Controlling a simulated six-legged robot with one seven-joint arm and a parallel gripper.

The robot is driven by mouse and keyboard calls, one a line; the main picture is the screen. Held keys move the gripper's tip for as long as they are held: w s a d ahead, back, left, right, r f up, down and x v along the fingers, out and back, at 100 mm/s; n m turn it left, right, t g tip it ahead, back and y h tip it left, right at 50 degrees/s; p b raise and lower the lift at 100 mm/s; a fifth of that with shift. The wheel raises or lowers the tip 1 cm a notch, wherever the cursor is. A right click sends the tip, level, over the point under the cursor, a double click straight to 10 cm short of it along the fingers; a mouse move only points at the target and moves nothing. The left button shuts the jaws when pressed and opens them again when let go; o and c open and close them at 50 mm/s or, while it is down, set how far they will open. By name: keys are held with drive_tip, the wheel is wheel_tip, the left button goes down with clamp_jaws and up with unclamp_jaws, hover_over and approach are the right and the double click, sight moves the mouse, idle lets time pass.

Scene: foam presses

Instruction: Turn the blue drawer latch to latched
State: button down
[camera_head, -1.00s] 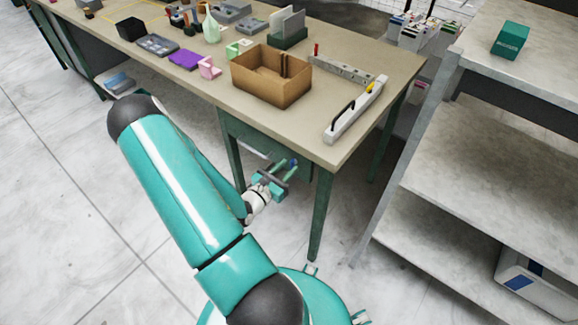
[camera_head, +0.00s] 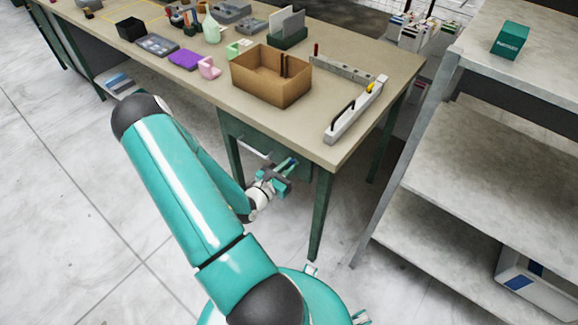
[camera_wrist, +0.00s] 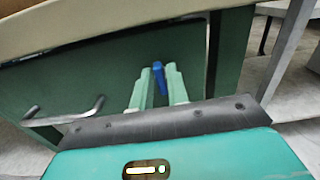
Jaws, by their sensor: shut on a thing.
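The blue drawer latch (camera_wrist: 158,73) shows in the wrist view between the fingertips of my gripper (camera_wrist: 160,80). It sits on the green drawer front (camera_wrist: 90,75) below the table edge. My gripper's two pale green fingers are shut on the latch, and they hide part of it. In the wrist view the latch looks close to upright, slightly tilted. In the head view my gripper (camera_head: 290,165) is at the drawer front under the table's near right end, and the latch is too small there to read its setting.
A metal drawer handle (camera_wrist: 62,112) lies left of my gripper. The tabletop (camera_head: 225,90) above holds a cardboard box (camera_head: 270,88), a white level-like bar (camera_head: 354,112) and several small items. Grey shelves (camera_head: 480,160) stand to the right. A table leg (camera_head: 320,215) is close by.

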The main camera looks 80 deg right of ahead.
drive_tip(key=n, duration=1.7)
drive_tip(key=shift+w+d+f, duration=0.1)
drive_tip(key=shift+w+f, duration=0.05)
drive_tip(key=shift+f, duration=0.05)
drive_tip(key=shift+n, duration=0.4)
drive_tip(key=c, duration=1.5)
unclamp_jaws()
